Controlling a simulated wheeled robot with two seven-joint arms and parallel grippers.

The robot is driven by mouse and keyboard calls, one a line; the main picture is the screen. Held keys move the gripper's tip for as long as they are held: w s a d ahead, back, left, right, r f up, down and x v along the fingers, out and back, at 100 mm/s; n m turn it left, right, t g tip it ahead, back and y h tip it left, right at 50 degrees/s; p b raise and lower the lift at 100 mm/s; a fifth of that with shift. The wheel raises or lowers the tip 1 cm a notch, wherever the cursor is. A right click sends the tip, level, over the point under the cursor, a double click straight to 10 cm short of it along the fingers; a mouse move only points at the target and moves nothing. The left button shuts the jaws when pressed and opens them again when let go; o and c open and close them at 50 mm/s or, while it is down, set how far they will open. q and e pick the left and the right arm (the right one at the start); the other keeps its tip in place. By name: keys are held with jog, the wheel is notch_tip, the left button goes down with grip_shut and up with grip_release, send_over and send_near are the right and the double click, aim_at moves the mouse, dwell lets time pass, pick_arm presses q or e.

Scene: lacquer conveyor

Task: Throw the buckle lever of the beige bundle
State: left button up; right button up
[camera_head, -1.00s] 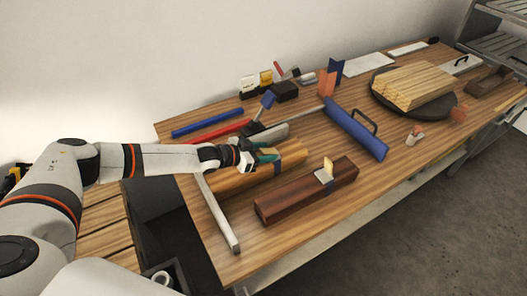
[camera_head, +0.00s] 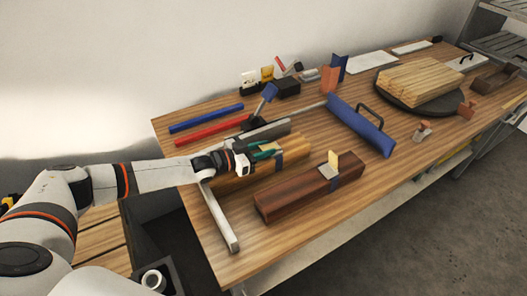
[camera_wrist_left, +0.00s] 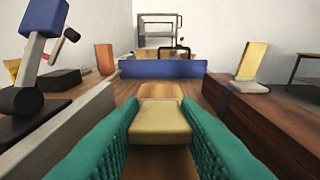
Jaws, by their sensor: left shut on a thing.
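The beige bundle (camera_head: 232,183) lies lengthwise on the table, with a dark blue strap (camera_head: 280,160) around it near its right part. My left gripper (camera_head: 264,152) is over this bundle at the strap. In the left wrist view its green finger pads (camera_wrist_left: 160,135) stand on both sides of a pale yellow lever plate (camera_wrist_left: 160,117), and the gripper is shut on it. The plate lies rather flat in that view. The pads hide much of the buckle. My right gripper is not in view.
A dark brown bundle (camera_head: 290,197) with an upright cream lever (camera_head: 333,159) lies close in front. A grey rail (camera_head: 268,132) runs behind the beige bundle. A blue block with a handle (camera_head: 360,127) lies to the right. A grey bar (camera_head: 220,218) lies at the left end.

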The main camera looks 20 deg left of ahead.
pick_arm(q)
jog(key=o, duration=1)
jog(key=shift+s, duration=0.1)
jog(key=b+v, duration=0.1)
jog(key=v, duration=1.1)
